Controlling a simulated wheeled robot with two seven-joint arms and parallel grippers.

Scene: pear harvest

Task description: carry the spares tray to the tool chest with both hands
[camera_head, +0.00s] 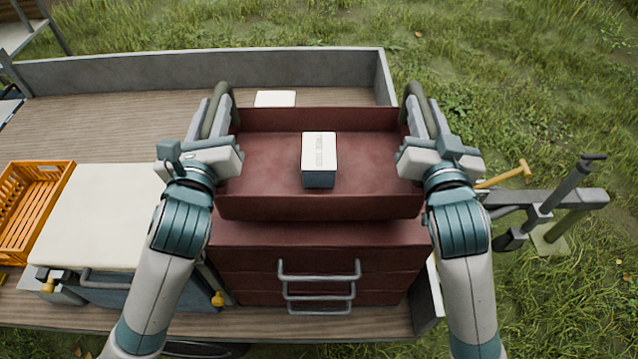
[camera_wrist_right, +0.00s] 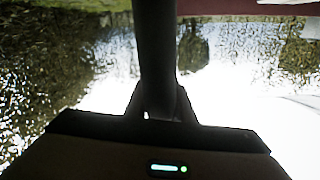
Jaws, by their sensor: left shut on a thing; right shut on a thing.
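The spares tray (camera_head: 262,172) is dark red with raised walls, and a small white-and-blue box (camera_head: 319,160) stands in it. My left gripper (camera_head: 214,122) is shut on the tray's left handle and my right gripper (camera_head: 422,122) on its right handle. In the right wrist view a dark handle bar (camera_wrist_right: 155,45) runs up from between my right fingers (camera_wrist_right: 155,108). The tray looks level. The dark red tool chest (camera_head: 240,262), with drawers and grey pulls, is just below and in front of it. I cannot tell whether the tray touches the chest; it hides part of the chest's top.
The chest stands on a wooden trailer bed (camera_head: 130,110) with grey side walls. An orange crate (camera_head: 38,205) and a cream-topped box (camera_head: 95,215) are on the left. A white flat item (camera_head: 275,98) lies behind the tray. A grey hitch (camera_head: 550,205) sticks out right over grass.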

